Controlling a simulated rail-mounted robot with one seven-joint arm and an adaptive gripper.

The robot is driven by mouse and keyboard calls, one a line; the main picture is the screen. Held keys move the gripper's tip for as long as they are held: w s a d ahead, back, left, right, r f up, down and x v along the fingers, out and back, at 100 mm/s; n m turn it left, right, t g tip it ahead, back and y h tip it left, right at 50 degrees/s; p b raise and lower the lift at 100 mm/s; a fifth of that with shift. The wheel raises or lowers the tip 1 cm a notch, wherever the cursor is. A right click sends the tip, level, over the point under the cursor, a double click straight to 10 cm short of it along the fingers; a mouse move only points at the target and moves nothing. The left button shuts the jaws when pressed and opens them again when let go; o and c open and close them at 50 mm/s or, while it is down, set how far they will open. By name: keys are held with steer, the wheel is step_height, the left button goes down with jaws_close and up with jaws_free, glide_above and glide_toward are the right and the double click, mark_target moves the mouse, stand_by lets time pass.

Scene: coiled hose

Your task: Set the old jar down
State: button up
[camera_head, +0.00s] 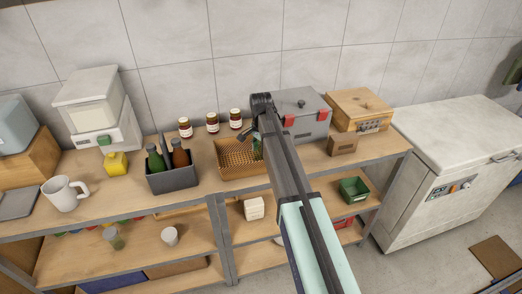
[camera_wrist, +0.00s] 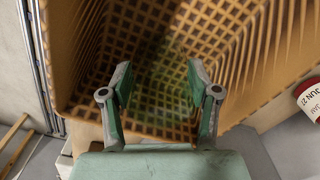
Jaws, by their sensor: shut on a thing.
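My gripper (camera_wrist: 157,76) is shut on a greenish, see-through glass thing, which I take to be the old jar (camera_wrist: 162,98); the basket's lattice shows through it. In the head view a bit of green, seemingly the jar (camera_head: 257,148), shows beside my arm, over the wicker basket (camera_head: 232,167). The basket (camera_wrist: 75,50) also fills most of the wrist view, with its walls around the fingers. My arm hides much of the jar and the gripper in the head view. I cannot tell whether the jar touches the basket floor.
Three dark jars with white labels (camera_head: 212,123) stand behind the basket; one labelled jar (camera_wrist: 312,98) is at the wrist view's right edge. A grey caddy with bottles (camera_head: 172,181) is left of the basket. A grey toolbox (camera_head: 308,126) stands to the right.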

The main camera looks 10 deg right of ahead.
steer(key=shift+f, duration=0.15)
steer(key=o, duration=1.3)
steer(key=shift+c, duration=0.2)
step_height(320, 180, up, 12)
steer(key=b, duration=0.3)
